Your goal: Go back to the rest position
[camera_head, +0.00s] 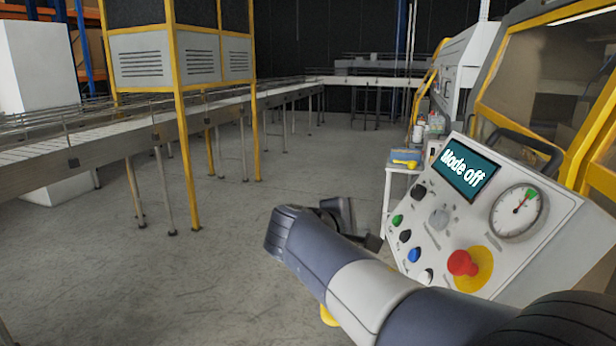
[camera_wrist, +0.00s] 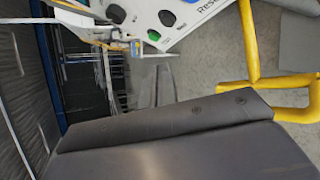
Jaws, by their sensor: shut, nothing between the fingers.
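My gripper (camera_head: 368,236) is dark and partly hidden behind my arm in the head view. It is shut and empty, in front of the left edge of the grey control panel (camera_head: 480,222). In the wrist view a broad dark grey part of the gripper fills the bottom. The panel's screen (camera_head: 465,173) reads "Mode off". The panel carries a gauge (camera_head: 516,211), a red mushroom button (camera_head: 462,263) on yellow, a blue button (camera_head: 414,255) and a green button (camera_head: 397,220). The panel (camera_wrist: 205,12) shows tilted at the top of the wrist view, apart from the gripper.
A conveyor (camera_head: 120,137) runs along the left, with a yellow-framed guard (camera_head: 181,120) over it. A yellow-framed machine (camera_head: 590,130) stands at right. A small white table (camera_head: 398,190) with items is behind the panel. The grey floor (camera_head: 230,270) is clear at centre left.

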